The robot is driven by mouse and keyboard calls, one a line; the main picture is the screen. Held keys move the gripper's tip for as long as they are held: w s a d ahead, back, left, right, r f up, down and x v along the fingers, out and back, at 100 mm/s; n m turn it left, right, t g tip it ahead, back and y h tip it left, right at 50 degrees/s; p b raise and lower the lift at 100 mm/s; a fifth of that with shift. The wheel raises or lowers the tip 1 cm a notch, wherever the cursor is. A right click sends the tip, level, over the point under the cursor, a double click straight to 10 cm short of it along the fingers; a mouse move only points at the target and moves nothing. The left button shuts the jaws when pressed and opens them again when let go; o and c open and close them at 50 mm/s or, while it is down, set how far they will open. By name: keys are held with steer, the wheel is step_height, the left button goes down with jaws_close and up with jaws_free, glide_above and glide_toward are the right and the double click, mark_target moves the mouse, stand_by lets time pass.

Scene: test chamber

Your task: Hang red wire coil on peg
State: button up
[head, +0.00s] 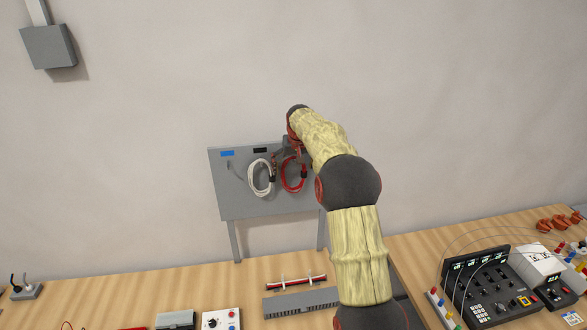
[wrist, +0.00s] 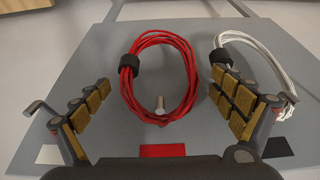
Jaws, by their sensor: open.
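The red wire coil (wrist: 190,75) has a black tie and rests against the grey board, its loop around a metal peg (wrist: 160,105). The peg shows inside the loop near the red label (wrist: 162,151). In the head view the red coil (head: 302,178) hangs right of the white coil (head: 251,178), partly covered by my gripper (head: 288,152). In the wrist view my gripper (wrist: 160,78) is open, with one finger on each side of the red coil and visible gaps between. The right finger overlaps the white coil (wrist: 282,73).
The grey board (head: 240,208) stands at the table's back edge. A bare hook (head: 229,165) is below its blue label; another bare hook (wrist: 38,106) is beside the white label (wrist: 48,154). Instruments (head: 490,285) crowd the table at right; a rail (head: 300,302) lies in front.

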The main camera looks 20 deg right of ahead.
steer(key=v, duration=1.2)
steer(key=s+a+f+b, duration=0.5)
steer(key=s+f+b, duration=0.6)
steer(key=s, duration=0.6)
steer(key=s+a+f+n+b, duration=0.1)
steer(key=s+a+f+b, duration=0.5)
steer(key=s+f+b, duration=0.6)
steer(key=s+a+f+n+t+b, duration=0.1)
steer(key=s+a+f+b, duration=0.5)
steer(key=s, duration=1.8)
step_height(320, 180, down, 7)
steer(key=b, duration=0.6)
steer(key=shift+f+y, duration=0.2)
steer(key=shift+y, duration=0.2)
